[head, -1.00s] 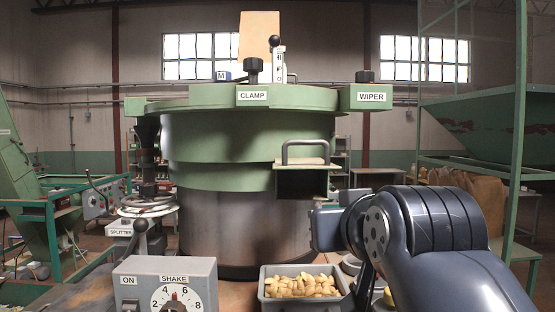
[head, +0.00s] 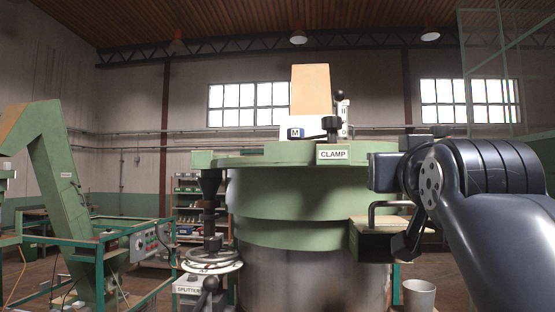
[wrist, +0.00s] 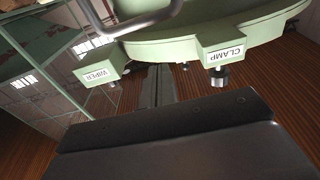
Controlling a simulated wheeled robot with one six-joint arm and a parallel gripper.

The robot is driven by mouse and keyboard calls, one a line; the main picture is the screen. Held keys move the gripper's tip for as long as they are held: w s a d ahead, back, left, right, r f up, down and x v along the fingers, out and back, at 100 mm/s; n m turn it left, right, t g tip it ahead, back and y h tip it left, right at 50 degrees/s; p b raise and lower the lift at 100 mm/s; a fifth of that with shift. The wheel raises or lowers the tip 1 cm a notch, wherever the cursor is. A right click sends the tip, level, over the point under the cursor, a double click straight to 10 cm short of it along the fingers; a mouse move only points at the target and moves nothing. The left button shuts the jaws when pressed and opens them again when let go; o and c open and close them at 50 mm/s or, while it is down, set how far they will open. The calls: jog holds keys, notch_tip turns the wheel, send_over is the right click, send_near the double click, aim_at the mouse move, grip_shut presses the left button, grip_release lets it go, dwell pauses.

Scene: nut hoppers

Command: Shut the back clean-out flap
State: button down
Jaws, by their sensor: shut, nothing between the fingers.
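The round green machine (head: 290,190) stands in the middle of the head view. No part is marked as the back clean-out flap, and the machine's far side is hidden. A tan board (head: 311,90) stands upright above the lid at the back; I cannot tell whether it is the flap. A grey U-shaped handle (head: 388,205) sits over a green outlet box at the front right, partly behind my arm; it also shows in the wrist view (wrist: 135,22). My gripper (wrist: 159,68) is shut and empty, seen past the dark wrist body, with no clear contact.
The CLAMP block (head: 333,155) and its black knob sit at the lid's front edge. The WIPER block (wrist: 97,73) shows in the wrist view. A splitter handwheel (head: 212,262) is at the left. A pale cup (head: 418,294) stands below my arm. A green conveyor (head: 62,190) stands farther left.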

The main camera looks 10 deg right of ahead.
aim_at(398, 230)
jog(key=shift+s+f, duration=0.15)
jog(key=shift+f, duration=1.75)
jog(key=shift+f+b, duration=0.2)
jog(key=shift+b, duration=0.4)
jog(key=shift+s+a+f+t+b, duration=0.1)
jog(key=shift+t+b, duration=0.2)
jog(key=shift+b, duration=0.25)
